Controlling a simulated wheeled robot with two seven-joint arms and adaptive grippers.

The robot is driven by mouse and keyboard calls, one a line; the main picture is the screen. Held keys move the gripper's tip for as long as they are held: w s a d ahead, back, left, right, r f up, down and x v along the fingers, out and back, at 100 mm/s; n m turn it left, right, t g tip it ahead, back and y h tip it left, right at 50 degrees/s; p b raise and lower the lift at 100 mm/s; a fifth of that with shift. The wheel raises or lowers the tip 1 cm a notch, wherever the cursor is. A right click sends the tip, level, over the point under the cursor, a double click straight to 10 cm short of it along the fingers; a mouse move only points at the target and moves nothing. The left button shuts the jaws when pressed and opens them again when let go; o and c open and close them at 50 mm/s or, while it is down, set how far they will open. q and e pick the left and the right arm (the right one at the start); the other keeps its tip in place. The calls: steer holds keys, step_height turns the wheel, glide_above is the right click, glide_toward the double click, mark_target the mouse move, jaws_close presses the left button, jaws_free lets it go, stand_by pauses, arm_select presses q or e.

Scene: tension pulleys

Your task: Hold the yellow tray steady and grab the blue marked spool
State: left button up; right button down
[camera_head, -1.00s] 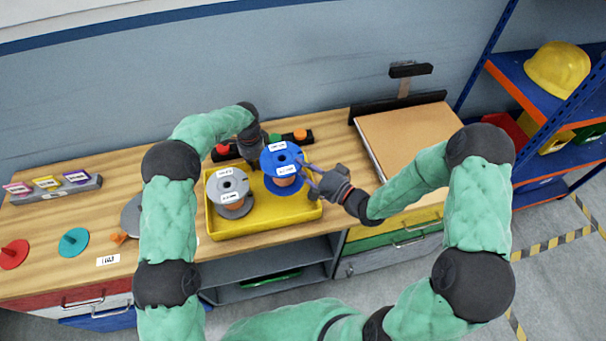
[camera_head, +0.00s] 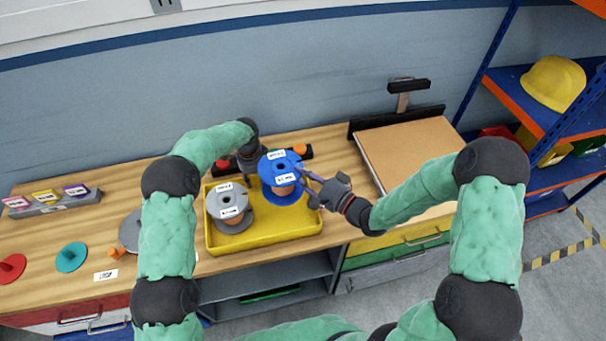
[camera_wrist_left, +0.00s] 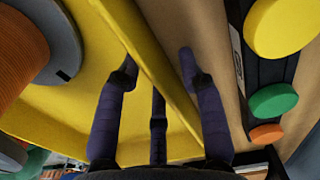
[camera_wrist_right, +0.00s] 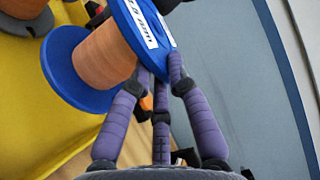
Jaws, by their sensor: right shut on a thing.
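The yellow tray (camera_head: 262,240) sits on the workbench, holding a grey spool (camera_head: 241,219) at its left. The blue marked spool (camera_head: 291,191), with white labels and orange-brown winding, is at the tray's right, seemingly just above its floor. My right gripper (camera_head: 309,178) is shut on the upper blue flange; the right wrist view shows the fingers at that flange's edge (camera_wrist_right: 123,22). My left gripper (camera_head: 246,172) is at the tray's back side. In the left wrist view its open fingers (camera_wrist_left: 158,72) straddle the yellow wall (camera_wrist_left: 150,62), with gaps visible.
A black strip with red, green and orange buttons (camera_head: 299,149) lies behind the tray. A brown board (camera_head: 405,148) stands to the right. Teal (camera_head: 71,257) and red (camera_head: 11,268) discs lie at left. A shelf with a yellow helmet (camera_head: 554,82) is at far right.

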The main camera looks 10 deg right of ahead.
arm_select(q)
steer(key=shift+r, duration=0.15)
step_height(320, 180, up, 12)
stand_by(0.5)
